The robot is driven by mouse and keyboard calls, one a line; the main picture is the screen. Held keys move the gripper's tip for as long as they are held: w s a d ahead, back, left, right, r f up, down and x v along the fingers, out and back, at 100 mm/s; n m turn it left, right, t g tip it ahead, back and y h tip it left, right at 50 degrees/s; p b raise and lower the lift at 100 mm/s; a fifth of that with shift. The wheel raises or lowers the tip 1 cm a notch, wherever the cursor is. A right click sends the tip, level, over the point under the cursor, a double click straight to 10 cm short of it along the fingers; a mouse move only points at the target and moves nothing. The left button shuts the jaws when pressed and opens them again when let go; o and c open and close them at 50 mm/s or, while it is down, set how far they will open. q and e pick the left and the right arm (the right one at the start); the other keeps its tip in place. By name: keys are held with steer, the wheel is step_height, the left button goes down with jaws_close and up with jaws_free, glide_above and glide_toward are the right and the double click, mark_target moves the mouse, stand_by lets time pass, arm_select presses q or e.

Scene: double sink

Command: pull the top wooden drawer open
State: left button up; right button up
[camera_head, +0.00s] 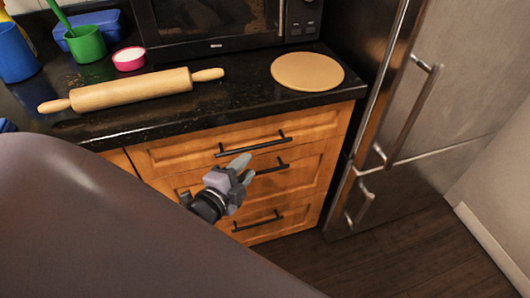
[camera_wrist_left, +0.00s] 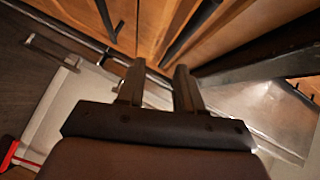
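The top wooden drawer (camera_head: 180,150) is the uppermost of three stacked drawers under the black counter, and it looks closed. Its dark bar handle (camera_head: 252,147) runs across its front. My left gripper (camera_head: 241,165) is in front of the drawers, just below the top handle in the head view, partly covering the middle drawer's handle (camera_head: 270,168). In the left wrist view, the gripper's two fingers (camera_wrist_left: 159,82) are apart with nothing between them. A dark handle bar (camera_wrist_left: 192,32) shows beyond the fingertips; I cannot tell which drawer it belongs to. My right gripper is not in view.
The bottom drawer's handle (camera_head: 257,221) is lower down. A steel fridge (camera_head: 460,85) with bar handles stands close on the right. A rolling pin (camera_head: 130,91), a round board (camera_head: 307,71) and a microwave (camera_head: 220,25) are on the counter. Bare floor (camera_head: 390,255) lies in front.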

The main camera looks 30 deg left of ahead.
mark_target(258, 147)
arm_select(q)
steer(key=shift+w+a+r+m+t, duration=0.35)
steer(key=shift+w+r+m, duration=0.2)
steer(key=shift+w+m, duration=0.2)
steer(key=shift+w+a+f, duration=0.1)
steer(key=shift+w+f, duration=0.1)
steer(key=shift+w, duration=0.85)
steer(key=shift+w+a+f, duration=0.1)
steer(key=shift+w+f, duration=0.05)
steer(key=shift+w, duration=0.95)
steer(key=shift+w+a+f, duration=0.1)
steer(key=shift+w+f, duration=0.1)
steer(key=shift+w, duration=0.85)
jaws_close()
